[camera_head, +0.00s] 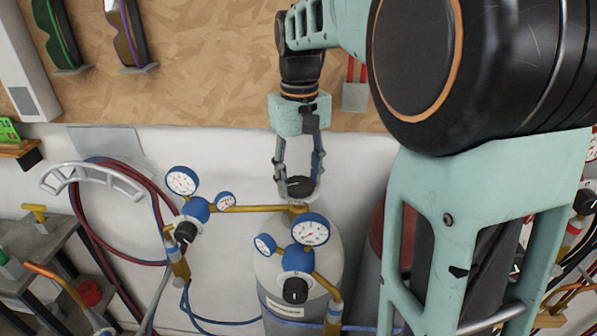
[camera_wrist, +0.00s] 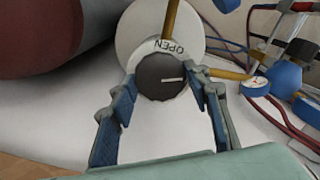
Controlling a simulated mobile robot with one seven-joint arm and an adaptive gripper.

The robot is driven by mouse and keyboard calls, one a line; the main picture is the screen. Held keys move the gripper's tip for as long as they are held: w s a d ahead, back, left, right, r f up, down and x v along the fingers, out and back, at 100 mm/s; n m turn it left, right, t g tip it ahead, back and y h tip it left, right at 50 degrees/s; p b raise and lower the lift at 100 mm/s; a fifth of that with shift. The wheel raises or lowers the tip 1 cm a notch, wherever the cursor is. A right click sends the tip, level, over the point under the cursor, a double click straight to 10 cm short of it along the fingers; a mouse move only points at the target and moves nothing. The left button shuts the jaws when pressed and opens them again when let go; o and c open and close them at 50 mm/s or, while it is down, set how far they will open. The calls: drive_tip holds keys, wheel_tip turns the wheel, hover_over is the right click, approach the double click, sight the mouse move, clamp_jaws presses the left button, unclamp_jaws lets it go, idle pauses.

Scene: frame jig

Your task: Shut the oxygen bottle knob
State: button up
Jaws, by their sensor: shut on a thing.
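The oxygen bottle (camera_head: 298,240) is a pale cylinder with a grey lower part, standing upright against the white wall. Its dark round knob (camera_head: 298,187) is on top, above a brass valve. My gripper (camera_head: 299,188) points down over the bottle, with one finger on each side of the knob. In the wrist view the knob (camera_wrist: 162,77) shows a white pointer line aimed to the right. The fingers of my gripper (camera_wrist: 163,92) are shut on the knob's sides.
Blue regulators with gauges (camera_head: 310,229) sit in front of the bottle, and more gauges (camera_head: 183,181) stand to its left. Red and blue hoses (camera_head: 100,215) hang on a rack at left. A dark red cylinder (camera_head: 377,237) stands close on the right, partly behind my arm.

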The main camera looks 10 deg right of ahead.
drive_tip(key=m+p, duration=0.1)
drive_tip(key=m, duration=0.4)
drive_tip(key=shift+m, duration=0.3)
drive_tip(key=m+p, duration=0.1)
drive_tip(key=m, duration=0.5)
drive_tip(key=shift+a, duration=0.1)
drive_tip(key=m+p, duration=0.1)
drive_tip(key=m, duration=0.4)
drive_tip(key=shift+m, duration=0.4)
drive_tip(key=m+p, duration=0.1)
drive_tip(key=m, duration=0.4)
drive_tip(key=o, duration=1.2)
drive_tip(key=shift+c, duration=0.2)
drive_tip(key=shift+w, duration=0.1)
